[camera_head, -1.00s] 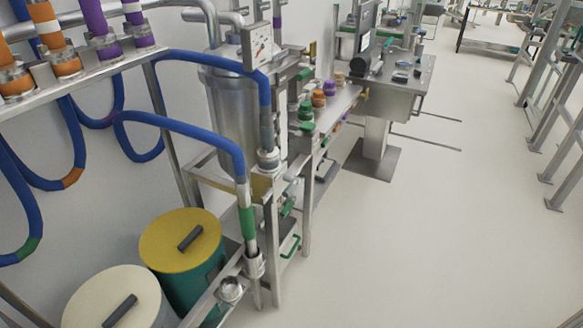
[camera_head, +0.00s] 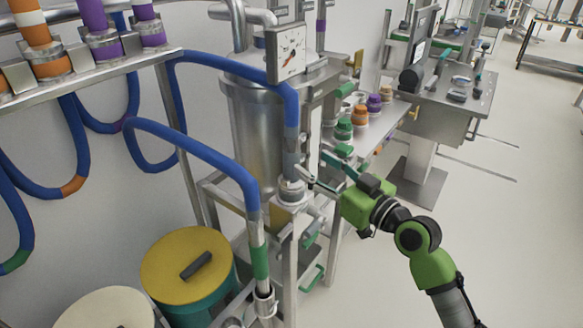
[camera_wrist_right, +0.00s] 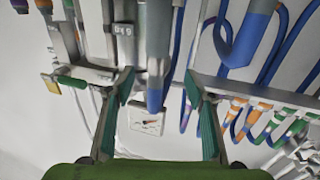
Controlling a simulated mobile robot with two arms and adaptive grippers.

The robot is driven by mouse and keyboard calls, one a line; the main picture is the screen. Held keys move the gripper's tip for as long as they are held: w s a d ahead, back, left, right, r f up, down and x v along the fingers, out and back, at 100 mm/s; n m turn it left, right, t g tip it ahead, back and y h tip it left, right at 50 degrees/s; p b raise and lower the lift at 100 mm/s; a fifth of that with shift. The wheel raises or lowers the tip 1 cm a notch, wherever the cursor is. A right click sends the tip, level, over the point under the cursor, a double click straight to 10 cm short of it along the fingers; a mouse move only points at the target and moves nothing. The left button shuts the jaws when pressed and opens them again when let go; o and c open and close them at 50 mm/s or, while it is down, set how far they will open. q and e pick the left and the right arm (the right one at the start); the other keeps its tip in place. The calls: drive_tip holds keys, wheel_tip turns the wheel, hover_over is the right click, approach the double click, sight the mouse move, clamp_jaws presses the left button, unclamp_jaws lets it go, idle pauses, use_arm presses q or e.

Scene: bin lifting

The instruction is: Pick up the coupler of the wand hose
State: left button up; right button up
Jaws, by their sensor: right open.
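A blue hose (camera_head: 291,105) comes down in front of the steel tank and ends in a grey metal coupler (camera_head: 291,160) seated on a fitting. A second blue hose (camera_head: 190,147) has a green band and a metal end (camera_head: 264,300) in a lower holder. I cannot tell which is the wand hose. My right gripper (camera_head: 314,163) is open and empty, just right of the first coupler. In the right wrist view, the scene is upside down. The grey coupler (camera_wrist_right: 155,55) and its hose (camera_wrist_right: 154,98) appear between the open fingers (camera_wrist_right: 158,76). My left gripper is not in view.
The steel tank (camera_head: 256,130) and gauge (camera_head: 287,52) stand close behind the hose. A yellow-lidded bin (camera_head: 183,252) and a cream-lidded bin (camera_head: 105,310) are lower left. A side shelf (camera_head: 378,137) holds coloured caps. Open floor lies at right.

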sight(297, 153)
drive_tip(key=x, duration=0.4)
drive_tip(key=shift+w+p, duration=0.3)
drive_tip(key=shift+p, duration=0.05)
drive_tip(key=shift+w+a, duration=0.25)
drive_tip(key=shift+a, duration=0.05)
drive_tip(key=x, duration=0.2)
drive_tip(key=f+p+x, duration=0.1)
drive_tip(key=x, duration=0.1)
drive_tip(key=shift+w+a, duration=0.1)
drive_tip(key=shift+w, duration=0.35)
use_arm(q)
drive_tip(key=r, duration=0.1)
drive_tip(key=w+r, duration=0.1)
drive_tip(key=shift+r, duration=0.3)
use_arm(e)
clamp_jaws()
drive_tip(key=shift+r, duration=0.15)
